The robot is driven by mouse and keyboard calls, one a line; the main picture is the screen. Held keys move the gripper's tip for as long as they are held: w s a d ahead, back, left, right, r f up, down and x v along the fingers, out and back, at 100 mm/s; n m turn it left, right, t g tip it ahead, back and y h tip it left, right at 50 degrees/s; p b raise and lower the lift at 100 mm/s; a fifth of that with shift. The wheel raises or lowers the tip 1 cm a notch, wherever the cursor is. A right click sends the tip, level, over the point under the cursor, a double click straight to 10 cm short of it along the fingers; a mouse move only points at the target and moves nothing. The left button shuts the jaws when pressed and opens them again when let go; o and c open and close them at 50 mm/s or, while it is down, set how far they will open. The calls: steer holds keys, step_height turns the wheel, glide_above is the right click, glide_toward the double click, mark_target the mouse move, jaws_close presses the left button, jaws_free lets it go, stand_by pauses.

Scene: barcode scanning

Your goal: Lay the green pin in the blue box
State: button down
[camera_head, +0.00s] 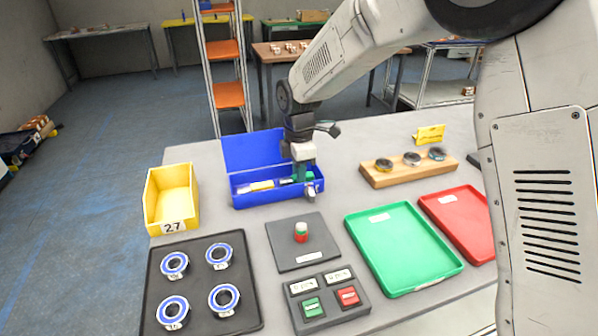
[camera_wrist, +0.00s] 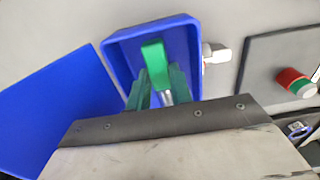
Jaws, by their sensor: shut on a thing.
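The blue box (camera_head: 237,200) stands open on the table with its lid raised at the back. It also shows in the wrist view (camera_wrist: 113,60), with the lid to the left. My gripper (camera_head: 303,178) is at the right part of the box, pointing down. In the wrist view, my gripper (camera_wrist: 162,82) is shut on the green pin (camera_wrist: 154,62), which shows over the box interior. A bit of silver metal shows between the fingers. I cannot tell whether the pin touches the box floor.
Small items lie in the box's left part. A red and green piece (camera_head: 301,233) stands on a dark pad (camera_head: 290,258). A yellow bin (camera_head: 172,190), bearing tray (camera_head: 190,262), button panel (camera_head: 327,300), green tray (camera_head: 400,250), red tray (camera_head: 465,220) and wooden rack (camera_head: 400,177) surround it.

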steer(key=shift+f, duration=0.15)
steer(key=c, duration=1.3)
jaws_free()
steer(key=shift+f, duration=0.1)
steer(key=shift+o, duration=0.2)
step_height(320, 180, up, 13)
steer(key=shift+f, duration=0.1)
